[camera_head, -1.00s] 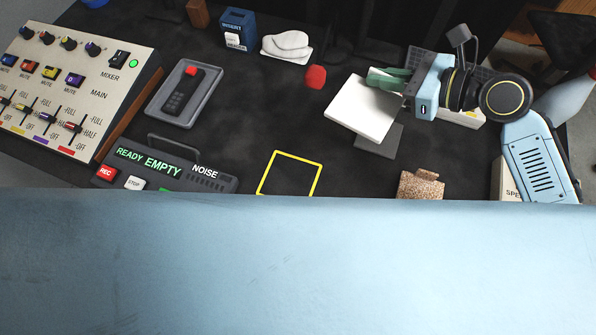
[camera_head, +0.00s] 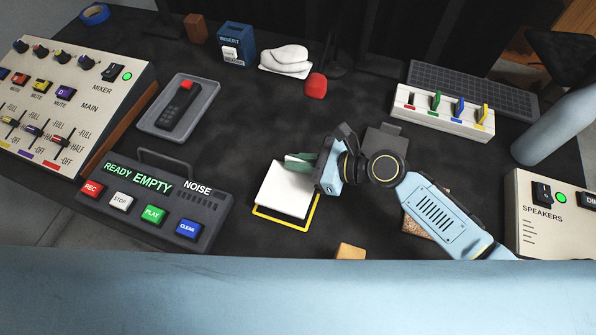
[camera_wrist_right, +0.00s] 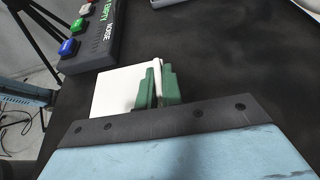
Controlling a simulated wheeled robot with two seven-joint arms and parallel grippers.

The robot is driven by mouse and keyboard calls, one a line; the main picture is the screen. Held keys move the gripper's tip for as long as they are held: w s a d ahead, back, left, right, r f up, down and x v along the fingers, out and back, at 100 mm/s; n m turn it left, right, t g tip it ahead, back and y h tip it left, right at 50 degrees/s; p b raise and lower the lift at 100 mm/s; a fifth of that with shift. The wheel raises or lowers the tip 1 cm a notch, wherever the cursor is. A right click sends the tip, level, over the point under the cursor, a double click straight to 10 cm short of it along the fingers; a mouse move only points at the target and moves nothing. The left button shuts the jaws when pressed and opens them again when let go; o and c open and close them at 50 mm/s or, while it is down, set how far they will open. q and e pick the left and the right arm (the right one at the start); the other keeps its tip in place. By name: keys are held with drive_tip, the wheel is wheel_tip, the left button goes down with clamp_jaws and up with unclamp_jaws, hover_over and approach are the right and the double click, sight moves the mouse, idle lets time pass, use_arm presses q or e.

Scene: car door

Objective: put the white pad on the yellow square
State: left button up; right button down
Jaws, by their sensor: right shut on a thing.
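The white pad (camera_head: 286,188) is a flat square held at its right edge by my right gripper (camera_head: 303,161). The green fingers are shut on it, and the pad reaches out to the left of them. In the head view the pad overlaps most of the yellow square (camera_head: 313,222), whose outline shows along the pad's lower and right sides. I cannot tell whether the pad touches the table. In the right wrist view the pad (camera_wrist_right: 115,90) sits left of the green fingers (camera_wrist_right: 155,85), and the yellow square is hidden. My left gripper is not in view.
A recorder box (camera_head: 160,200) with buttons stands left of the yellow square. A grey tray (camera_head: 180,105) with a dark device lies behind it. A red piece (camera_head: 315,86), a switch strip (camera_head: 443,112) and a speakers box (camera_head: 555,215) are around. The table's middle is clear.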

wheel_tip(320, 180, down, 3)
drive_tip(key=shift+r+b, duration=0.1)
drive_tip(key=shift+b, duration=0.6)
drive_tip(key=shift+f, duration=0.25)
drive_tip(key=shift+d+r, duration=0.1)
drive_tip(key=shift+f, duration=0.2)
drive_tip(key=c, duration=1.6)
unclamp_jaws()
drive_tip(key=shift+f, duration=0.1)
drive_tip(key=shift+o, duration=0.2)
